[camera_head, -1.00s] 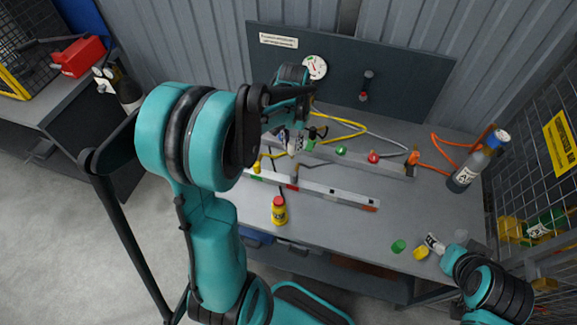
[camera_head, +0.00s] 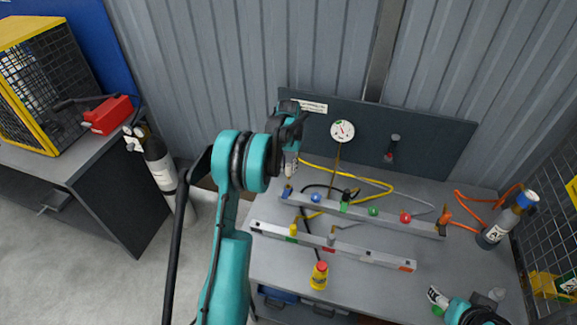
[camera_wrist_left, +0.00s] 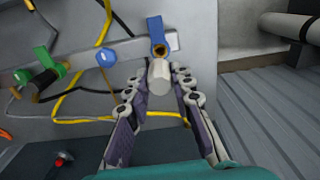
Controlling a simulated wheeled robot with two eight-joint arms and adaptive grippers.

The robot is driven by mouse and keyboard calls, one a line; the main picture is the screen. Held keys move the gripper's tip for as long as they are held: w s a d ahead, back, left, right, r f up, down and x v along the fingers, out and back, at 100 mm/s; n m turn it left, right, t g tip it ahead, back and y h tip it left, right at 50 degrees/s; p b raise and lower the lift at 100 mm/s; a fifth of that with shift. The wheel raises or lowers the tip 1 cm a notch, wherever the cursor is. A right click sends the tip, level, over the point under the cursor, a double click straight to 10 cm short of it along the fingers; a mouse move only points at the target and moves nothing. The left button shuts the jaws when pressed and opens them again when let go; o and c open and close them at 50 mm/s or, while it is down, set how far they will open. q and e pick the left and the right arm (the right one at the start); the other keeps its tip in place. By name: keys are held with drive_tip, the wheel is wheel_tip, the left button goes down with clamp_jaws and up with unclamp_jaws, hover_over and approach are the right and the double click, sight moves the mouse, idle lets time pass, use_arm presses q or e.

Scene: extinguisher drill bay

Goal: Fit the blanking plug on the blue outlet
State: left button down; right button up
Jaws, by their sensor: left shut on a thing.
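The blanking plug (camera_wrist_left: 159,78), a pale grey-white cylinder, is between the fingertips of my left gripper (camera_wrist_left: 158,90) in the left wrist view. The gripper is shut on it. The blue outlet (camera_wrist_left: 156,30), with a brass ring at its base, is at the end of the pale rail, just beyond the plug. I cannot tell whether plug and ring touch. In the head view my left gripper (camera_head: 291,165) points down just above the blue outlet (camera_head: 287,191) at the rail's left end. My right gripper (camera_head: 437,297) is low at the right; its fingers are too small to read.
The rail (camera_head: 380,219) carries a blue knob (camera_head: 316,197), green and red knobs and hoses. A second rail (camera_head: 350,252) and a yellow bottle (camera_head: 319,276) are in front. A gauge (camera_head: 342,131) is on the back panel. A grey cylinder (camera_head: 493,235) stands at right.

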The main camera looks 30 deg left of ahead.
sight(288, 178)
use_arm(q)
drive_tip(key=shift+f+b, duration=0.45)
drive_tip(key=shift+f, duration=0.8)
drive_tip(key=shift+f+b, duration=0.25)
drive_tip(key=shift+b, duration=0.1)
drive_tip(key=shift+f+b, duration=0.25)
drive_tip(key=shift+b, duration=0.1)
idle(0.4)
drive_tip(key=shift+f+b, duration=0.7)
drive_tip(key=shift+f, duration=0.25)
drive_tip(key=shift+f+b, duration=0.7)
drive_tip(key=shift+f, duration=0.1)
idle(0.9)
